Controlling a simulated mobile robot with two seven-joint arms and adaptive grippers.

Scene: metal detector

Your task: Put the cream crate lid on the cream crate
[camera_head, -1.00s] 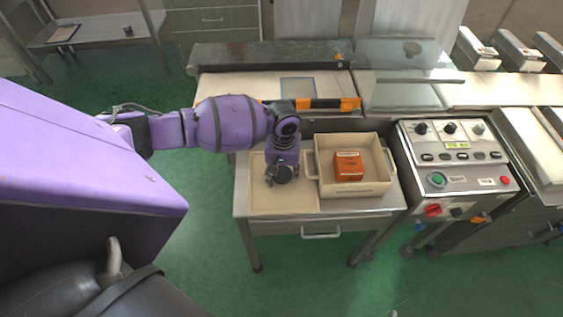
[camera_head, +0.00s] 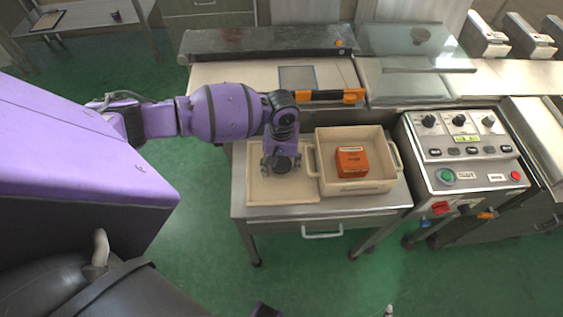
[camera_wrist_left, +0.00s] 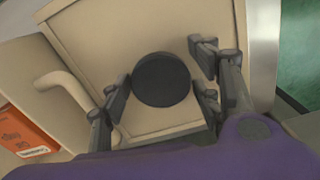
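The cream crate lid (camera_head: 262,190) lies flat on the left part of the small metal table, with a round black knob (camera_wrist_left: 162,80) on top. The cream crate (camera_head: 347,188) stands right beside it, open at the top, with an orange box (camera_head: 351,160) inside. My left gripper (camera_head: 283,162) points down over the lid. In the left wrist view its fingers (camera_wrist_left: 162,98) are spread on both sides of the knob; a firm grip on it does not show. The orange box and a crate handle (camera_wrist_left: 62,85) show at left there.
A control panel (camera_head: 465,150) stands close on the table's right. A conveyor (camera_head: 235,75) with an orange and black bar (camera_head: 330,96) runs behind the table. The table (camera_head: 385,205) has a narrow bare strip in front of the crate.

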